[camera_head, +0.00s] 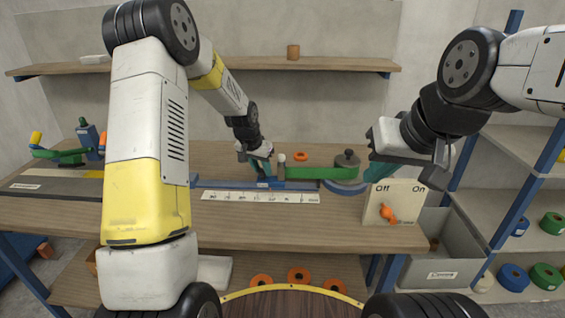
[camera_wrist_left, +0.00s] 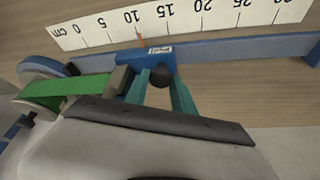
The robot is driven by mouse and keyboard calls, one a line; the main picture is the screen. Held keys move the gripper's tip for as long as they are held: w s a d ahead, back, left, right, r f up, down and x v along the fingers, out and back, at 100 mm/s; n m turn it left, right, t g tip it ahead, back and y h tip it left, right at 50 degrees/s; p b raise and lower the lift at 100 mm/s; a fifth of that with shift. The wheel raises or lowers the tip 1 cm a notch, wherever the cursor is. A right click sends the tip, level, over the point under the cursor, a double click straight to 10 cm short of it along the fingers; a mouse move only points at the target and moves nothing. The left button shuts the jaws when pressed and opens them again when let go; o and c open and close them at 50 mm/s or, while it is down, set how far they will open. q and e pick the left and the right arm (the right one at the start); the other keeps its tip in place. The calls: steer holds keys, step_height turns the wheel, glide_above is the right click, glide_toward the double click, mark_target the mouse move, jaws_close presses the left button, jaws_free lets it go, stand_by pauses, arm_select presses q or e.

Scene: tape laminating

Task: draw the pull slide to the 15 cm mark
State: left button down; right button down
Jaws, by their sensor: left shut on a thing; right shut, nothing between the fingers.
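The blue pull slide (camera_wrist_left: 147,62) sits on a blue rail beside the white cm scale (camera_wrist_left: 185,20). Its red pointer (camera_wrist_left: 141,42) stands near the 10 mark in the left wrist view. My left gripper (camera_head: 262,172) is shut on the slide's dark knob (camera_wrist_left: 160,77), with its teal fingers on either side. Green tape (camera_wrist_left: 78,94) runs from the roll side to the slide; it also shows in the head view (camera_head: 308,172). My right gripper (camera_head: 376,172) is shut and empty, above and behind the switch panel.
The switch panel (camera_head: 405,212) marked Off and On has an orange knob (camera_head: 387,213). A tape roll holder (camera_head: 347,162) stands at the rail's right end. The bench front (camera_head: 300,232) is clear. A grey bin (camera_head: 440,262) is at the right.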

arm_select(q)
steer(key=a, duration=0.4)
steer(key=shift+a, duration=0.2)
steer(key=c, duration=1.1)
jaws_free()
steer(key=shift+v, duration=3.95)
